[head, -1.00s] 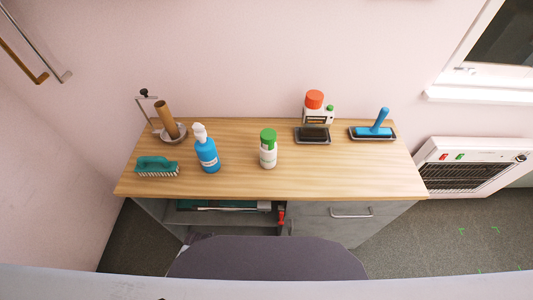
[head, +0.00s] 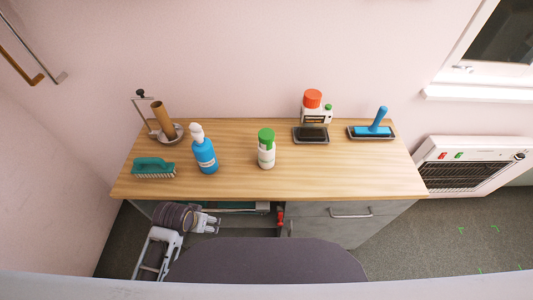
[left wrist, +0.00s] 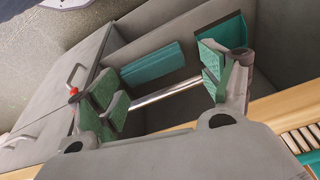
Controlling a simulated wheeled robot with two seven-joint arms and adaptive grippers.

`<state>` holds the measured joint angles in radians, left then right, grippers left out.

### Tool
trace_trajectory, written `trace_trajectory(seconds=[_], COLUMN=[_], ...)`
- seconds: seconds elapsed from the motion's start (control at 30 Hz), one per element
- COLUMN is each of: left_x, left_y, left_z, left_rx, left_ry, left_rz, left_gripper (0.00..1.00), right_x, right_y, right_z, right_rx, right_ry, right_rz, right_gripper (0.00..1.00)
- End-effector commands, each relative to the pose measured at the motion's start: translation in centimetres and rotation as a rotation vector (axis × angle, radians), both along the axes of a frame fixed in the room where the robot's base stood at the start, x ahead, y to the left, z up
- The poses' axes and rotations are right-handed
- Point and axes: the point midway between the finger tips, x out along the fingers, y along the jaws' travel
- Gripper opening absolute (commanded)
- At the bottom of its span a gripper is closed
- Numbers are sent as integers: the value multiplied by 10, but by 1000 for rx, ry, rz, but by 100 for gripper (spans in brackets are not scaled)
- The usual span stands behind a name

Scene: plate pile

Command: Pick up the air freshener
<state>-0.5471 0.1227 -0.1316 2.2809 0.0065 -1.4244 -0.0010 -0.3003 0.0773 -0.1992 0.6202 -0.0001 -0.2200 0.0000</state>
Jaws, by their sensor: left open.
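A white can with a green cap (head: 266,149), which looks like the air freshener, stands upright in the middle of the wooden counter. My left gripper (head: 213,222) is below and in front of the counter's front edge, left of the can and apart from it. The can does not show in that view. My right gripper is in neither view.
A blue pump bottle (head: 205,155) and a teal brush (head: 154,168) stand left of the can. A red-capped bottle (head: 313,100), a dark tray (head: 311,136) and a blue-handled tool (head: 380,123) are right. The counter's front edge (head: 270,197) lies above my gripper.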

Motion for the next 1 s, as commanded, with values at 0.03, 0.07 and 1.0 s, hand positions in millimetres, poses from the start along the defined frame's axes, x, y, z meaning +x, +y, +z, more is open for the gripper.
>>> trace_trajectory(seconds=[0.03,0.07,1.0], left_x=[0,-1,74], left_y=[0,0,-74], left_z=[7,11,87], left_rx=[-1,0,-163], left_ry=[-5,-6,-404], left_rz=[0,0,-321], left_gripper=[80,80,80], right_x=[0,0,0], right_y=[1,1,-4], right_z=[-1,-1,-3], right_rx=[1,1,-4], right_ry=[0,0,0], right_rz=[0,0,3], right_gripper=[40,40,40])
